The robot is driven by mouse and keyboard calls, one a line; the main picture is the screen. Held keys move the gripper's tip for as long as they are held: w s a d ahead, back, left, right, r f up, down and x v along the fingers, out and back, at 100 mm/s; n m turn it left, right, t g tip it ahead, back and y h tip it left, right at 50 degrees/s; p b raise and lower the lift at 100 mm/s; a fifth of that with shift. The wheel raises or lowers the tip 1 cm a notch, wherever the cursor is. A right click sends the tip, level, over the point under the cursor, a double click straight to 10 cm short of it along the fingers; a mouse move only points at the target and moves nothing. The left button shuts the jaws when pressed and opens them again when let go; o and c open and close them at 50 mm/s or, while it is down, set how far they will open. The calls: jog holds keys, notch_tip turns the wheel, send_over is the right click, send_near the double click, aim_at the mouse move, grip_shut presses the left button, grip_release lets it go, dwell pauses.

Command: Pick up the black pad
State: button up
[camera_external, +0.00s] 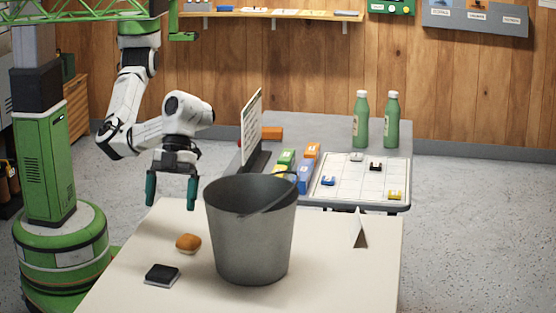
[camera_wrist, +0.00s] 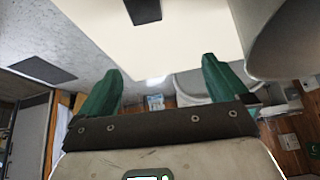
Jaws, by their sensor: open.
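The black pad (camera_external: 162,275) lies flat on the front left of the cream table (camera_external: 345,280). It is a small dark block with a pale lower edge. A dark shape (camera_wrist: 143,10) at the top edge of the wrist view may be this pad, but it is cut off. My gripper (camera_external: 171,203) is open and empty, fingers pointing down, above and behind the pad near the table's far left edge. In the wrist view its two green fingers (camera_wrist: 162,68) are spread apart with nothing between them.
A grey bucket (camera_external: 248,245) stands right of my gripper and also shows in the wrist view (camera_wrist: 285,40). A brown bun (camera_external: 188,243) lies just behind the pad. A second table behind holds green bottles (camera_external: 361,120).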

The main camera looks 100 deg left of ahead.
jog(key=y, duration=0.1)
send_near(165, 267)
jog(key=shift+w+d+f+y+b, duration=0.15)
jog(key=shift+d+f+y+b, duration=0.25)
jog(key=shift+d+f, duration=0.7)
jog(key=shift+a+b+x, duration=0.15)
jog(key=shift+b+x, duration=0.25)
jog(key=shift+x, duration=1.05)
jog(key=shift+a+b+x, duration=0.15)
jog(key=shift+b+x, duration=0.2)
jog(key=shift+x, duration=1.1)
jog(key=shift+f, duration=0.1)
jog(key=c, duration=1)
